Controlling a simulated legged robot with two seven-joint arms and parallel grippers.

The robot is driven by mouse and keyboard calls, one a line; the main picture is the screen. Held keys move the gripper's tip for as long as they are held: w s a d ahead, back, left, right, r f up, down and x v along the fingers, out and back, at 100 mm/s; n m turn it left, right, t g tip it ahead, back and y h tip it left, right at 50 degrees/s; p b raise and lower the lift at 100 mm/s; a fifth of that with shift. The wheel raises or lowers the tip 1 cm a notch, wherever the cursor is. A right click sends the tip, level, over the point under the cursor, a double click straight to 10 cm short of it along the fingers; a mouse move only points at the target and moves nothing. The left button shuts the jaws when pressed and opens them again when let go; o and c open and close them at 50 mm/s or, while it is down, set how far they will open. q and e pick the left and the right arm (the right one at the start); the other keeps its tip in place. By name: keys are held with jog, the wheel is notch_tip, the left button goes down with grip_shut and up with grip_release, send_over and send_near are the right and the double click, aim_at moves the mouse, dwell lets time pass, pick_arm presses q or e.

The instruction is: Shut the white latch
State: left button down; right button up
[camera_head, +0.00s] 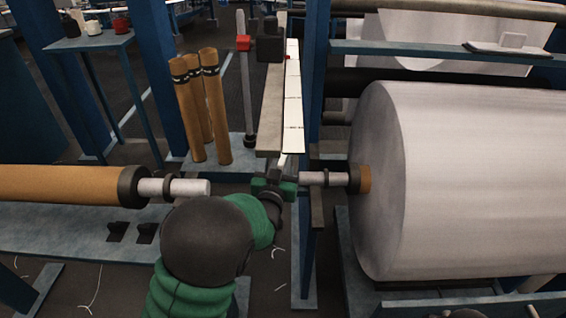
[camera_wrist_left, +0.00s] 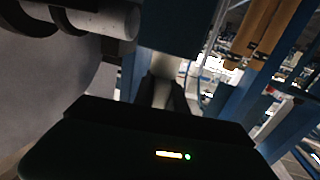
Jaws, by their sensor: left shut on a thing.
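The white latch (camera_head: 283,159) shows as a short pale piece at the blue post, just above the left end of the white roll's shaft. Its lower part is hidden by my left gripper (camera_head: 274,184), which is shut on it. In the left wrist view, my dark fingers (camera_wrist_left: 164,92) close around a pale piece (camera_wrist_left: 164,66) in front of a blue beam. Whether the latch is fully down cannot be told. My right gripper does not show clearly in either view.
A large white roll (camera_head: 470,180) sits at the right on a shaft (camera_head: 325,178). A brown roll (camera_head: 60,184) lies at the left. A long white marked strip (camera_head: 293,100) and a blue post (camera_head: 314,70) rise behind my gripper. Brown tubes (camera_head: 213,105) stand behind.

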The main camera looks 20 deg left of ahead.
pick_arm(q)
jog(key=shift+a+m+h, duration=0.15)
jog(key=shift+m+h, duration=0.55)
jog(key=shift+h, duration=0.4)
jog(key=shift+m+h, duration=1.1)
jog(key=shift+h, duration=0.6)
jog(key=shift+g, duration=0.3)
jog(key=c, duration=1.4)
grip_release()
jog(key=shift+w+f, duration=0.1)
jog(key=shift+w, duration=0.05)
jog(key=shift+o, duration=0.2)
jog(key=shift+d, duration=0.25)
